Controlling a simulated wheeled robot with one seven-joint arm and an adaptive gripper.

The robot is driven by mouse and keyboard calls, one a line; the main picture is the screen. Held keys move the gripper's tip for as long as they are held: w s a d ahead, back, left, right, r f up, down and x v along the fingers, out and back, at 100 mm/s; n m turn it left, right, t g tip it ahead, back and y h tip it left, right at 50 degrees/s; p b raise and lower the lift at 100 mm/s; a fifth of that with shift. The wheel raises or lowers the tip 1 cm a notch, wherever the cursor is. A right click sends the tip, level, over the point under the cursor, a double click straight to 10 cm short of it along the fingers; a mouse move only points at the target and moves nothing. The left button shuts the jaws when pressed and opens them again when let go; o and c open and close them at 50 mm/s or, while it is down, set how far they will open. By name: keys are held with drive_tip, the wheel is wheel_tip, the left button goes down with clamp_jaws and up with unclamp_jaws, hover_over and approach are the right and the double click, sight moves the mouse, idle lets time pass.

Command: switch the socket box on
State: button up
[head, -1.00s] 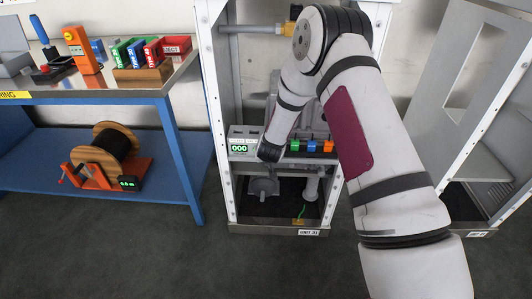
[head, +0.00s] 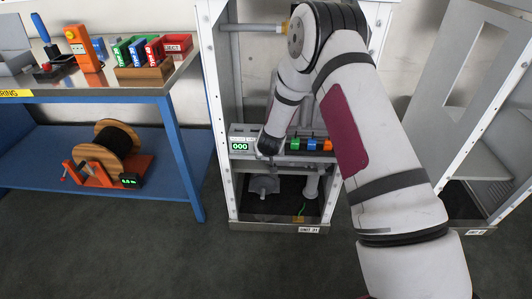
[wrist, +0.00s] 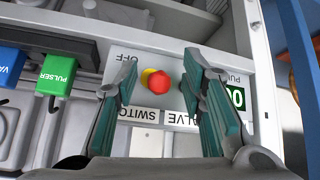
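The socket box (head: 243,130) is a pale box in the middle cabinet with a green display (head: 239,146) reading 000. In the wrist view its panel (wrist: 150,55) appears upside down, with OFF, SWITCH and VALVE labels. In the head view my arm hides the knob.
Green (wrist: 57,73) and blue (wrist: 10,68) plugs stand beside the panel, close to my left finger. The cabinet frame (head: 213,110) rises around the box. A blue workbench (head: 180,150) with a cable reel (head: 112,147) stands left. An open grey cabinet (head: 440,70) stands right.

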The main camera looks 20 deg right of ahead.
drive_tip(key=shift+r, duration=0.1)
drive_tip(key=v, duration=1.2)
drive_tip(key=s+a+r+n+g+y, duration=0.1)
drive_tip(key=s+a+r+g+y, duration=0.2)
drive_tip(key=s+r, duration=1.6)
drive_tip(key=s+d+r+m+g+h, duration=0.1)
drive_tip(key=s+d+r+g, duration=0.15)
drive_tip(key=s, duration=1.15)
drive_tip(key=s+d+r+g+h, duration=0.1)
drive_tip(key=s+d+r, duration=0.15)
drive_tip(key=s, duration=1.05)
wheel_tip(320, 180, up, 20)
drive_tip(key=t+p, duration=0.3)
drive_tip(key=p, duration=1.4)
drive_tip(key=shift+a+p, duration=0.3)
drive_tip(key=shift+p, duration=0.05)
